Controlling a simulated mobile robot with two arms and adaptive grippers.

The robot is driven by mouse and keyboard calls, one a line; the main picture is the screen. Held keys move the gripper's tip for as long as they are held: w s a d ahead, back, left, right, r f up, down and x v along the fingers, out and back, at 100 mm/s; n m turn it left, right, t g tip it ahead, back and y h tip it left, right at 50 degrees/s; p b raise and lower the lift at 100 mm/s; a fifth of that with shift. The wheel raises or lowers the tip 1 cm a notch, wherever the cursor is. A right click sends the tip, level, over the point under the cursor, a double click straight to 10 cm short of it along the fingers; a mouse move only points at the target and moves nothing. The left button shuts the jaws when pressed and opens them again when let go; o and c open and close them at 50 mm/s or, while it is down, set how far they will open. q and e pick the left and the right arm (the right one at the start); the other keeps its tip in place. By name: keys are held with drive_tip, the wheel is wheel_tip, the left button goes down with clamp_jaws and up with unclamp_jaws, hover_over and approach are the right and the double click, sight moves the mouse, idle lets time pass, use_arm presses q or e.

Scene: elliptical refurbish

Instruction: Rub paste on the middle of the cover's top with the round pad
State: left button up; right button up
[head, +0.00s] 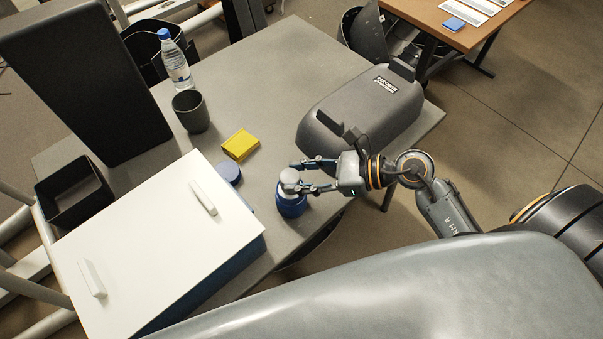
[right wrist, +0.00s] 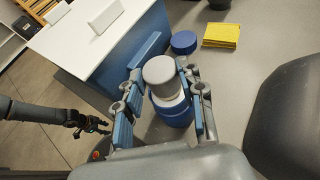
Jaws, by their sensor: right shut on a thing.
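The cover (head: 355,105) is a dark grey rounded shell with a label, lying at the right end of the table in the head view; part of it shows at the right edge of the right wrist view (right wrist: 290,120). The round pad (head: 289,176) has a light grey round top, which also shows in the right wrist view (right wrist: 159,71). My right gripper (head: 291,178) is shut on it. The pad is over the mouth of a blue jar (head: 292,207); whether it touches paste inside is hidden. My left gripper (right wrist: 90,124) shows small and dark in the right wrist view; its jaws are unclear.
A blue lid (head: 229,173) and a yellow sponge (head: 240,145) lie left of the jar. A white-topped box (head: 150,240) with handles fills the front left. A grey cup (head: 191,111), a bottle (head: 175,62), a black panel (head: 85,75) and a black bin (head: 75,192) stand farther left.

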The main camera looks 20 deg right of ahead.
drive_tip(key=shift+f+b, duration=0.45)
drive_tip(key=shift+f, duration=0.1)
idle(1.2)
drive_tip(key=shift+r, duration=0.1)
wheel_tip(320, 180, up, 7)
drive_tip(key=p, duration=0.5)
drive_tip(key=shift+p, duration=0.3)
idle(0.6)
drive_tip(key=w+d+r, duration=0.3)
drive_tip(key=d+r, duration=0.2)
drive_tip(key=r, duration=0.4)
drive_tip(key=shift+d+m+t, duration=0.15)
drive_tip(key=shift+m+t, duration=0.15)
drive_tip(key=shift+m, duration=0.1)
